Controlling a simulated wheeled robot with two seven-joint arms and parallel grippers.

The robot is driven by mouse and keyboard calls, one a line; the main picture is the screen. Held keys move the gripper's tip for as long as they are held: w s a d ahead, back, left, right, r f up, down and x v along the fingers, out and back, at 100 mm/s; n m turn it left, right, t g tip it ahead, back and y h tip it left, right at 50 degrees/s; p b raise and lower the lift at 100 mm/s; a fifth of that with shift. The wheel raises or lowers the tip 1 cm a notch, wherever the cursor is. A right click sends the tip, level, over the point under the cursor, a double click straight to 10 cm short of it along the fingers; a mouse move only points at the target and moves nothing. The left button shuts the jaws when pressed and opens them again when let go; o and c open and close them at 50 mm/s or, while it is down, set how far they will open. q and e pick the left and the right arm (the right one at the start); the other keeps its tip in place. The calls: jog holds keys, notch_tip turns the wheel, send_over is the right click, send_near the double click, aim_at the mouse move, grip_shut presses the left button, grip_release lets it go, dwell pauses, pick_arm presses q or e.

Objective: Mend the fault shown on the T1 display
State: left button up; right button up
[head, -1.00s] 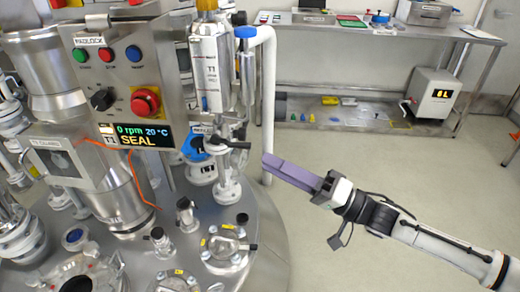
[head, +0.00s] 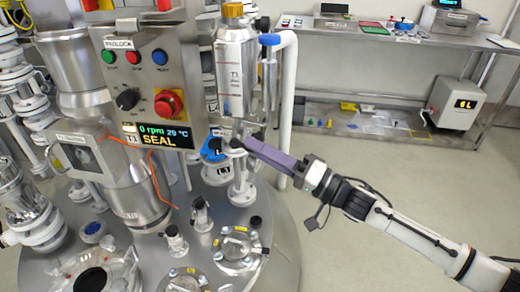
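The T1 display (head: 165,137) on the steel control panel (head: 148,50) reads "0 rpm", a temperature of about 29 °C, and "SEAL" in yellow. Right of the panel stands a metal cylinder (head: 236,75) labelled T1, with a gold-brown cap (head: 233,10). A blue-capped valve (head: 269,40) is beside it. Below is a flanged pipe fitting (head: 241,185) with a black handle (head: 236,143). My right gripper (head: 247,145) has purple fingers, with tips close to that handle; contact is unclear. The fingers show side-on, so any gap is hidden. My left gripper is out of view.
The steel vessel lid (head: 205,235) carries several flanges and small valves. A white vertical pipe (head: 288,90) stands just behind my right gripper. The floor at right is clear.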

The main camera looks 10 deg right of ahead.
jog(key=shift+c, duration=0.3)
grip_shut()
